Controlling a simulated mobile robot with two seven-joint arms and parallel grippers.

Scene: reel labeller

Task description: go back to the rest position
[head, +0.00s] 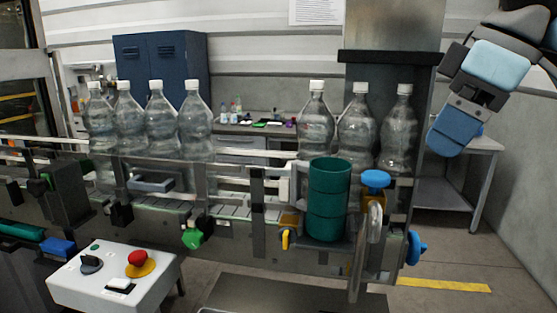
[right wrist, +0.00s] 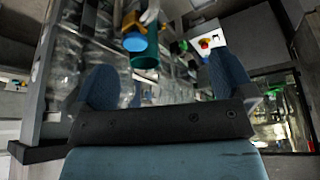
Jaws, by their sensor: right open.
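My right gripper (head: 447,138) is raised at the upper right of the head view, to the right of the bottle line and clear of it. In the right wrist view its two blue fingers (right wrist: 163,82) are spread apart, with nothing held between them. The labeller's green reel (head: 328,200) stands upright at the front of the conveyor, and it also shows, blurred, in the right wrist view (right wrist: 146,52). A blue knob (head: 375,179) sits just right of the reel. My left gripper is not in view.
Several clear bottles (head: 162,122) with white caps stand on the conveyor, in a left group and a right group (head: 357,130). A white control box (head: 117,275) with a red button (head: 138,258) is at the front left. A grey table (head: 470,147) stands behind my right gripper.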

